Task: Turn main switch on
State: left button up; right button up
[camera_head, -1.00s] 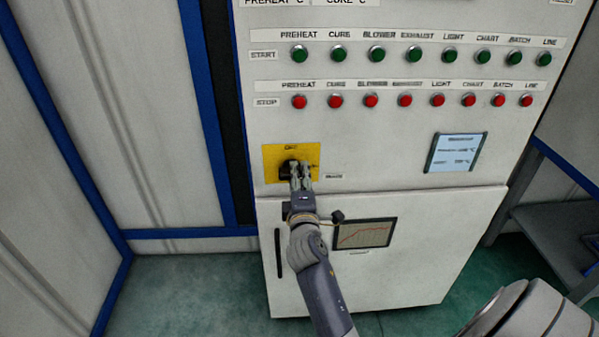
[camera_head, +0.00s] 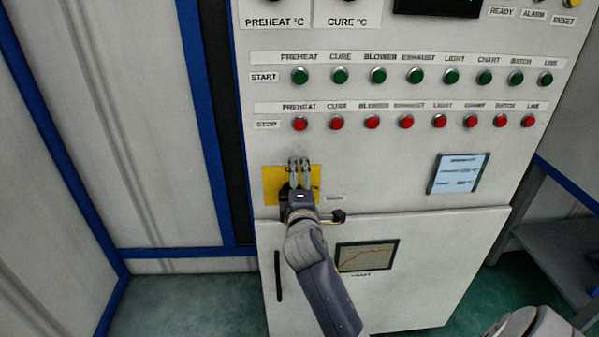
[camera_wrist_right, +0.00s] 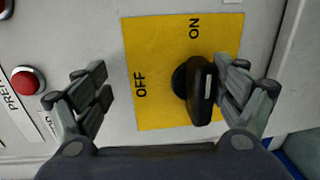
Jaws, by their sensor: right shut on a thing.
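The main switch is a black rotary knob (camera_wrist_right: 201,92) on a yellow plate (camera_wrist_right: 160,110) marked OFF and ON. In the right wrist view its handle lies along the line toward the ON mark. In the head view the yellow plate (camera_head: 272,184) sits at the panel's lower left, and the knob is mostly hidden. My right gripper (camera_head: 300,166) is in front of the plate. My left gripper is out of view.
Rows of green start buttons (camera_head: 377,75) and red stop buttons (camera_head: 406,122) are above the plate. A small display (camera_head: 458,173) is to the right. A cabinet door (camera_head: 425,260) with a chart recorder (camera_head: 367,256) is below. A grey table (camera_head: 545,228) stands at the right.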

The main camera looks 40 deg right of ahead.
jog(key=shift+s+a+r+t, duration=0.15)
jog(key=shift+r, duration=0.4)
jog(key=shift+s+a+r+t, duration=0.1)
jog(key=shift+s+r+t, duration=0.05)
jog(key=shift+r, duration=0.4)
jog(key=shift+c, duration=0.7)
jog(key=shift+s+a, duration=0.15)
jog(key=shift+s, duration=0.05)
jog(key=shift+c, duration=0.5)
jog(key=shift+s+a+f+p, duration=0.15)
jog(key=shift+s+f+p, duration=0.1)
jog(key=shift+s+p, duration=0.05)
jog(key=shift+c, duration=0.8)
jog(key=shift+v, duration=0.85)
jog(key=shift+c, duration=1)
jog(key=v, duration=0.4)
jog(key=shift+r+p, duration=0.15)
jog(key=shift+p, duration=0.15)
jog(key=shift+c, duration=0.8)
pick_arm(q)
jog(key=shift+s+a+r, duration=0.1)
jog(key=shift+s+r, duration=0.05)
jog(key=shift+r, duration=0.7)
pick_arm(e)
jog(key=v, duration=0.6)
jog(key=shift+f, duration=0.7)
